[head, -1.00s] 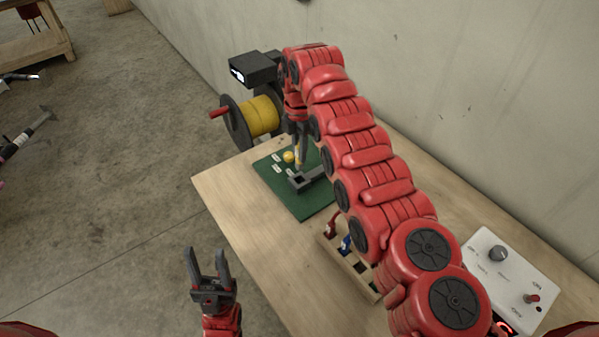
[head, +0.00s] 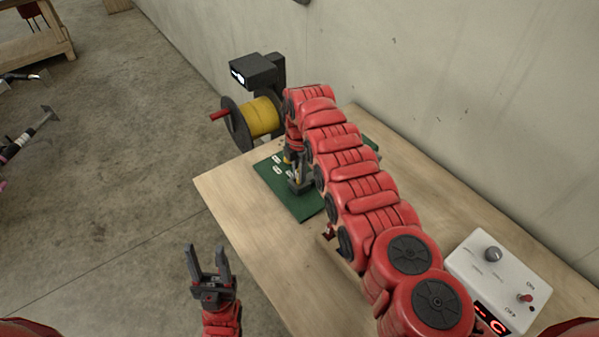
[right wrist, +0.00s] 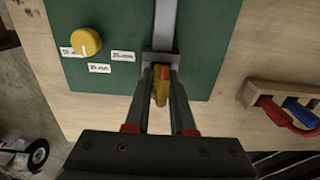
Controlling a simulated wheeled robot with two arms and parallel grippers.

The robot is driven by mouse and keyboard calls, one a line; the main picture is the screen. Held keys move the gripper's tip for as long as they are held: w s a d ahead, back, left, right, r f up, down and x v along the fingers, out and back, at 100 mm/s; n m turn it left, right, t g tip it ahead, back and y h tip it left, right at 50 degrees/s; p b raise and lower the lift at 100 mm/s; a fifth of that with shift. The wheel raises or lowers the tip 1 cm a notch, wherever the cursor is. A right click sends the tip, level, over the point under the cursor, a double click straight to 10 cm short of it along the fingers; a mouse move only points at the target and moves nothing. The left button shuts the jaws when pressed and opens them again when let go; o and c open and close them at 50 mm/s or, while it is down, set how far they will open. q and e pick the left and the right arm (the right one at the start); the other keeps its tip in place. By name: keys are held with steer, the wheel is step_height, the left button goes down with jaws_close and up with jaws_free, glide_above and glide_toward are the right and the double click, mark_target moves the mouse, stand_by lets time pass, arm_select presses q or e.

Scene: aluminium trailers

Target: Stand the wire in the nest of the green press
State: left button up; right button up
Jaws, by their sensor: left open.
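The green press has a flat green base (head: 305,206) on the table. It also fills the upper part of the right wrist view (right wrist: 115,25), with a grey bar (right wrist: 166,25) ending in a small grey block, the nest (right wrist: 160,58). My right gripper (right wrist: 161,78) is at the nest, its fingers close around a short yellow wire with an orange-red part (right wrist: 160,88). The wire points down at the nest; I cannot tell whether its end is seated. In the head view my right gripper (head: 298,182) is low over the base. My left gripper (head: 208,250) is open and empty, left of the table.
A yellow spool (head: 258,116) stands behind the press, with a black box (head: 257,70) near it. A wooden rack (right wrist: 252,92) with red and blue handled tools is beside the press. A white control box (head: 494,272) is at right. The table's front left is clear.

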steer(key=o, duration=0.4)
steer(key=shift+o, duration=0.2)
steer(key=shift+r, duration=0.1)
steer(key=shift+r+p, duration=0.2)
steer(key=shift+p, duration=0.15)
steer(key=shift+w+r, duration=0.1)
steer(key=shift+r, duration=0.05)
step_height(320, 180, up, 11)
steer(key=b, duration=0.2)
steer(key=shift+r+b, duration=0.2)
steer(key=shift+b, duration=0.15)
